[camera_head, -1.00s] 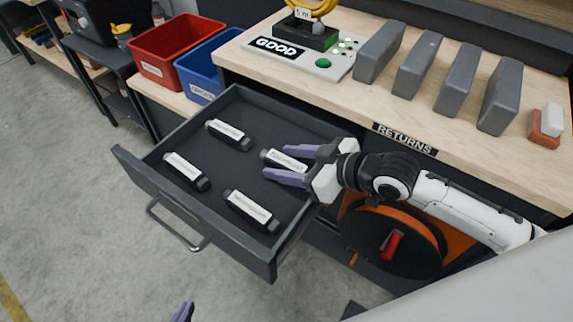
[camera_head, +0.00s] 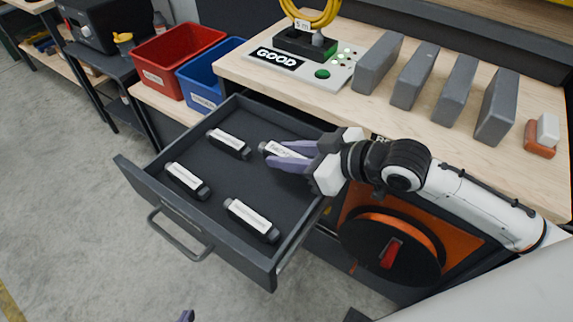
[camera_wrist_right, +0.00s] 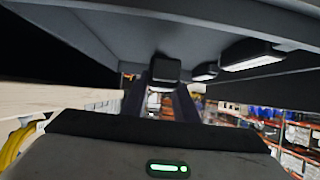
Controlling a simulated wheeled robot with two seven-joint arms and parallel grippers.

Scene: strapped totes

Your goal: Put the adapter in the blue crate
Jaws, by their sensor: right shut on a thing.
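My right gripper (camera_head: 275,152) is shut on an adapter (camera_head: 284,150), a dark block with a white label, over the back right of the open drawer. The adapter seems raised off the drawer floor, and the fingers hide part of it. Its dark end shows between the fingers in the right wrist view (camera_wrist_right: 164,70). The blue crate (camera_head: 192,84) stands beyond the drawer, right of the red crate; its inside is mostly hidden. Only a fingertip of my left gripper (camera_head: 186,316) shows at the bottom edge.
Three more labelled adapters (camera_head: 230,143) lie in the grey drawer (camera_head: 165,210). The red crate (camera_head: 160,75) stands beside the blue one. The worktop holds a "GOOD" test station (camera_head: 300,68) with a yellow cable and several grey blocks (camera_head: 415,75).

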